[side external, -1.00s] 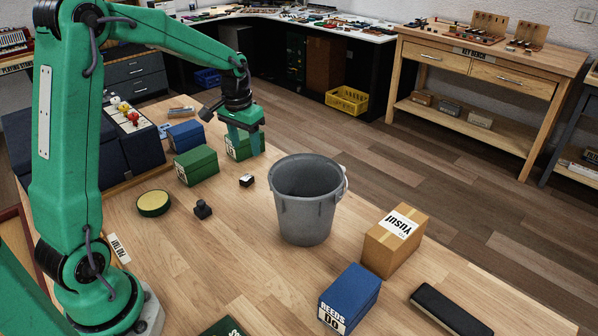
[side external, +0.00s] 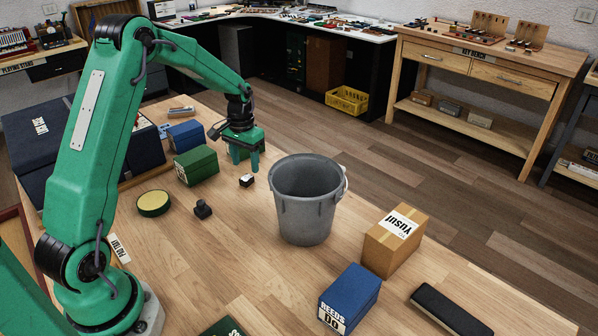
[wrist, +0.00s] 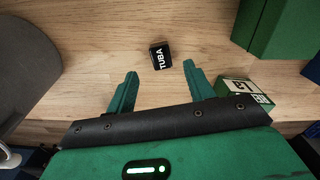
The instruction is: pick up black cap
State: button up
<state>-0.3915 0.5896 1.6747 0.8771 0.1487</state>
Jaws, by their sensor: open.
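A small black block-like piece with white TUBA lettering lies on the wooden bench, just beyond my fingertips in the wrist view (wrist: 160,57). It appears to be the small dark piece with a white face in the side view (side external: 246,181). A second black piece (side external: 203,209), knob-like, stands nearer the camera to its left. I cannot tell which of the two is the black cap. My gripper (side external: 245,166) points down above and slightly behind the TUBA piece. In the wrist view its jaws (wrist: 161,72) are apart and empty, with the TUBA piece ahead of the gap.
A grey bucket (side external: 305,205) stands close on the right. A round yellow-green tin (side external: 153,203) lies farther left. A cardboard box (side external: 394,242) and blue REEDS box (side external: 349,298) are at right.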

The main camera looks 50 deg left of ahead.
aim_at(247, 177)
jog(key=shift+a+f, duration=0.1)
jog(key=shift+f, duration=2.7)
jog(key=c, duration=1)
jog(key=shift+c, duration=0.2)
notch_tip(247, 177, up, 10)
